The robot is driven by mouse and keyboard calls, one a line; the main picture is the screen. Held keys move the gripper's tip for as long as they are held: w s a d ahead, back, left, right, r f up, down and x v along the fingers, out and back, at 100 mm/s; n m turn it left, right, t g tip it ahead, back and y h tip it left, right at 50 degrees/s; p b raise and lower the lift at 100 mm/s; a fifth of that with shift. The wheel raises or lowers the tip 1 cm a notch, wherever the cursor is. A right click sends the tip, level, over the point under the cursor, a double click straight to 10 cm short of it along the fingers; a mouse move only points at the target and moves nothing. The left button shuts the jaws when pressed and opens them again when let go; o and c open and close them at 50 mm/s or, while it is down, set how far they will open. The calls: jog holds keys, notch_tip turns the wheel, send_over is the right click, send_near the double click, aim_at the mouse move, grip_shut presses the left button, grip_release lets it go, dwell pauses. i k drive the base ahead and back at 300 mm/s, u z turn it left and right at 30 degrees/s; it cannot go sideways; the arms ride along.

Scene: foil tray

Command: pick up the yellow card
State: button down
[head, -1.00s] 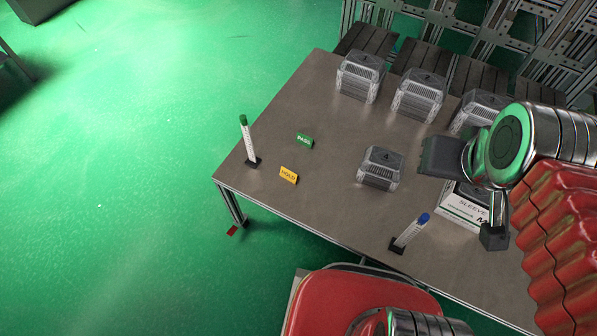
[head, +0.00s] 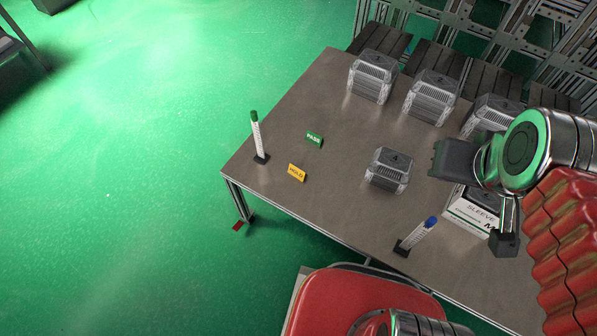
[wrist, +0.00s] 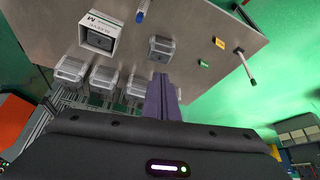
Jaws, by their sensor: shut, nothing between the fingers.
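The yellow card (head: 297,173), marked HOLD, stands near the left front corner of the table. It also shows small in the wrist view (wrist: 219,42), to the upper right of the fingers. My gripper (wrist: 161,88) is shut and empty in the wrist view, with its fingers together. It is well apart from the card.
A green PASS card (head: 314,139) stands just behind the yellow one. A green-capped post (head: 257,138) is left of it. Several similar boxes line the back. Tabletop around the card is mostly clear.

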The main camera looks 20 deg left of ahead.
aim_at(294, 170)
jog(key=u, duration=3.1)
jog(key=i, duration=0.45)
jog(key=u, duration=0.2)
